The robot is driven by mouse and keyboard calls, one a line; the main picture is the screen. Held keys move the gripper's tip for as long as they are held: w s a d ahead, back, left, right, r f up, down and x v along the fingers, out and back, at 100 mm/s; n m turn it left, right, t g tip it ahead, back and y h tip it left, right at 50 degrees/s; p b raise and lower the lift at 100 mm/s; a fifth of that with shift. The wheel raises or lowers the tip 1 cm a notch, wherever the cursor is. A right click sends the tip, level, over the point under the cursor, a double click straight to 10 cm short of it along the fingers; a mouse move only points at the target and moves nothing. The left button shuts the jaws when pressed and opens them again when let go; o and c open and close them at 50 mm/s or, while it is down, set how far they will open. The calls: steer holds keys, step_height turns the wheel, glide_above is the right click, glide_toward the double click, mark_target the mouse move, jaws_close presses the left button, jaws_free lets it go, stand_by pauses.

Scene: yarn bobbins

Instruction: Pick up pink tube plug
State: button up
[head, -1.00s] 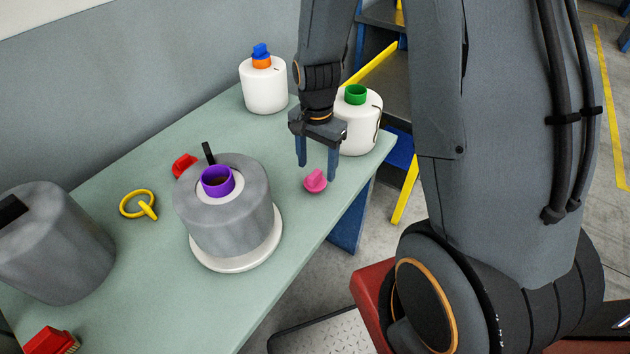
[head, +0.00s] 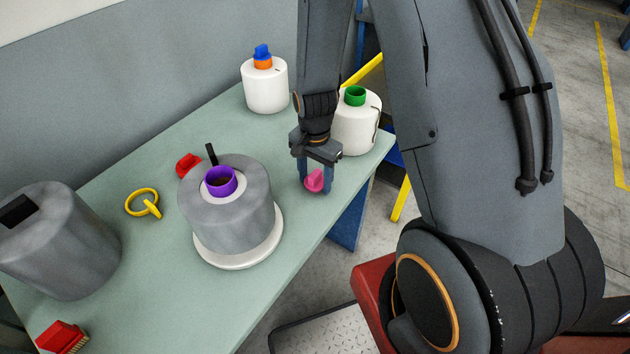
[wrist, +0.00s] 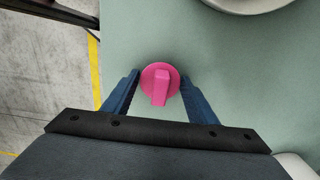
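The pink tube plug (head: 314,181) lies on the green table near its right front edge. In the wrist view the pink tube plug (wrist: 160,82) shows a round disc with a raised bar handle, between the tips of my gripper's blue fingers. My gripper (head: 318,180) points down over the plug, with a finger on either side of it. In the wrist view my gripper (wrist: 160,88) is open, and a gap shows between each finger and the plug, smaller on the left.
White bobbins stand behind my gripper, one with a green tube (head: 355,97), one with an orange tube and blue plug (head: 262,52). A grey bobbin with a purple tube (head: 221,182) stands left on a white disc (head: 240,262). The table (head: 150,285) ends close by the plug.

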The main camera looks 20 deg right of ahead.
mark_target(315, 174)
steer(key=c, duration=0.6)
steer(key=shift+o, duration=0.2)
steer(key=shift+r, duration=0.2)
steer(key=shift+r+b, duration=1.2)
steer(key=shift+r, duration=3.65)
steer(key=shift+f, duration=0.1)
